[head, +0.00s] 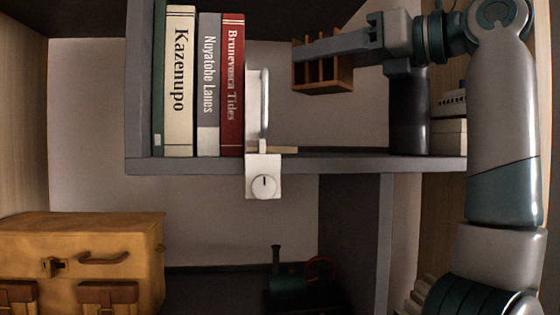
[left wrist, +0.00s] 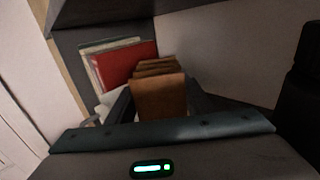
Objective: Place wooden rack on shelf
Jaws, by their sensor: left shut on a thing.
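The wooden rack (head: 330,78) is a small brown piece with open compartments. My left gripper (head: 303,49) is shut on it, with the jaws across its upper part. The rack is held above the grey shelf (head: 350,164), apart from the shelf's top face. In the left wrist view the rack (left wrist: 158,98) shows between the two dark fingers of my left gripper (left wrist: 160,88). My right gripper is not in view.
Upright books (head: 208,85) stand at the shelf's left, beside a white bookend-like piece with a dial (head: 264,178). A dark cylinder (head: 408,115) and a pale box (head: 449,134) are at the right. A yellow case (head: 80,240) lies below. The shelf's middle is mostly clear.

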